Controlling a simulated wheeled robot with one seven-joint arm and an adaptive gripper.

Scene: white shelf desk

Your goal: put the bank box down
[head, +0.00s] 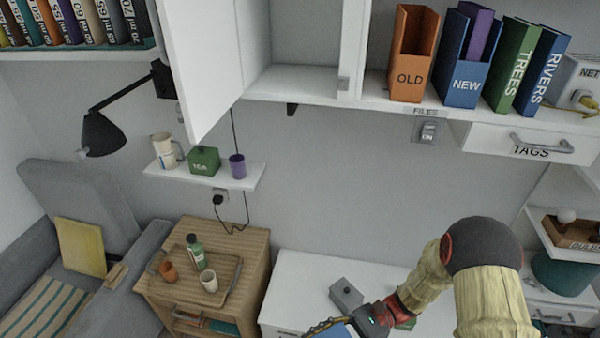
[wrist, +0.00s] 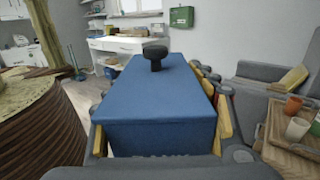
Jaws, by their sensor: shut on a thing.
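The bank box is taken to be the blue box with a dark knob on its lid (wrist: 158,95), which fills the middle of the wrist view. My gripper (wrist: 160,112) is shut on it, with yellow-padded fingers along its left and right sides. In the head view my gripper (head: 350,323) is at the bottom edge, over the front of the white desk (head: 295,275). Only a small blue piece of the box (head: 343,331) shows there; the rest is cut off by the frame. Whether its underside touches anything is hidden.
A small grey box (head: 346,294) lies on the desk just beyond my gripper, and a green thing (head: 406,324) is partly hidden by my arm. A wooden cabinet with a tray (head: 235,281) stands left. An open white cupboard door (head: 200,65) hangs above.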

